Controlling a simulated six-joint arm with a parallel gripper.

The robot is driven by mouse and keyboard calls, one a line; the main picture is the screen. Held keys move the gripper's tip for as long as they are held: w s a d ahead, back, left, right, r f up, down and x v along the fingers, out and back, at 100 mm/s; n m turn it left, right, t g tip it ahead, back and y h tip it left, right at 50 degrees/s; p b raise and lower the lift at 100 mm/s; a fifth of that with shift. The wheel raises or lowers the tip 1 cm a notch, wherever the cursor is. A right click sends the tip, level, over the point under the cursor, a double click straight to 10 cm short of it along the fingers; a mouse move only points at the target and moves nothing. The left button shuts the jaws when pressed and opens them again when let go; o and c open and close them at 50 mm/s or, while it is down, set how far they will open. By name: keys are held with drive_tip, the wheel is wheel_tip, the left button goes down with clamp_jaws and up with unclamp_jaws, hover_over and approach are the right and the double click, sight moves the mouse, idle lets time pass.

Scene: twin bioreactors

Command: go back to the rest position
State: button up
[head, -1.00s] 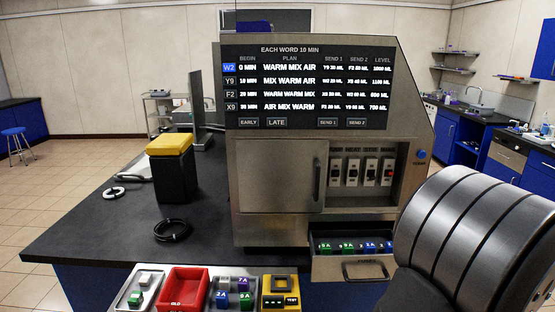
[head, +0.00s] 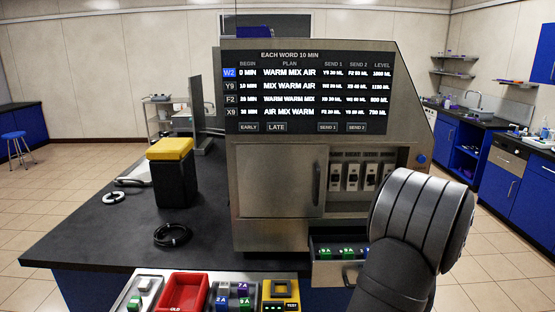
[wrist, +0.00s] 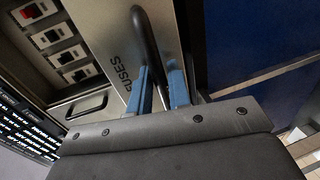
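My gripper shows in the wrist view (wrist: 161,82) with two blue fingers apart. The dark bar handle (wrist: 143,40) of the drawer labelled FUSES (wrist: 108,30) runs between them, with a narrow gap seeming to show on each side. In the head view my arm hides the gripper and most of that handle. The drawer (head: 326,274) stands pulled out below the steel cabinet (head: 277,225), with several coloured fuses inside. No object is seen held. No rest position is marked in view.
The cabinet's screen (head: 305,92) and switch bay (head: 365,175) stand just behind my arm. A black bin with a yellow lid (head: 175,180), a black cable ring (head: 172,235) and a red tray (head: 183,292) lie left.

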drive_tip(key=v, duration=1.7)
drive_tip(key=x, duration=1.7)
drive_tip(key=shift+w, duration=0.35)
